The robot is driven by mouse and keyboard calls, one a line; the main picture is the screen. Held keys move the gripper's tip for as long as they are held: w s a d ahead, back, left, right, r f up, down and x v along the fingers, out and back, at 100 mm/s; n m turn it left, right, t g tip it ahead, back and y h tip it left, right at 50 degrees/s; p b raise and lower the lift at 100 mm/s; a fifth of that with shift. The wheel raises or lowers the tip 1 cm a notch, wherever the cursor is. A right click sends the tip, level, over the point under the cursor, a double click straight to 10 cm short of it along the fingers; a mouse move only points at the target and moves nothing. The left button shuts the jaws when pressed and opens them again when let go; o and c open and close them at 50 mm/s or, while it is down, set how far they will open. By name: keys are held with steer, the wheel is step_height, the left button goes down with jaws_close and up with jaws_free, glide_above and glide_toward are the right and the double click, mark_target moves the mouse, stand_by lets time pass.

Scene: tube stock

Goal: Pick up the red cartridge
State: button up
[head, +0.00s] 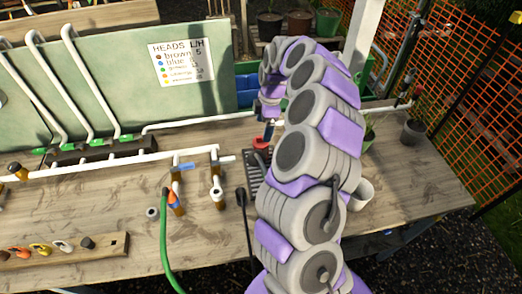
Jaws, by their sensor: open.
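A small red piece (261,143), which looks like the red cartridge, stands at a dark slotted rack (254,171) on the wooden bench. My purple and grey arm arches up and over, and its end comes down just above this spot. My gripper (268,120) is open, small in the view and partly hidden by my own arm. It is close above the red piece; whether it touches cannot be told.
The wooden bench (115,205) carries white pipes with taps (216,188), a green hose (164,240) and a wooden strip with colored heads (60,248). A white cup (361,195) stands right of my arm. A green board with a sign (181,62) stands behind.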

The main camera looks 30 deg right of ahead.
mark_target(260, 141)
steer(key=f, duration=0.2)
steer(key=a+f, duration=0.1)
steer(key=shift+w+f, duration=0.1)
steer(key=shift+f, duration=0.3)
steer(key=shift+w+a+f+b, duration=0.1)
steer(key=shift+f+b, duration=0.4)
steer(key=shift+f, duration=0.8)
steer(key=shift+w+a+f+b, duration=0.1)
steer(key=shift+f+b, duration=0.4)
steer(key=shift+f, duration=0.8)
steer(key=shift+s+a, duration=0.1)
steer(key=shift+c, duration=0.2)
steer(key=c, duration=1.1)
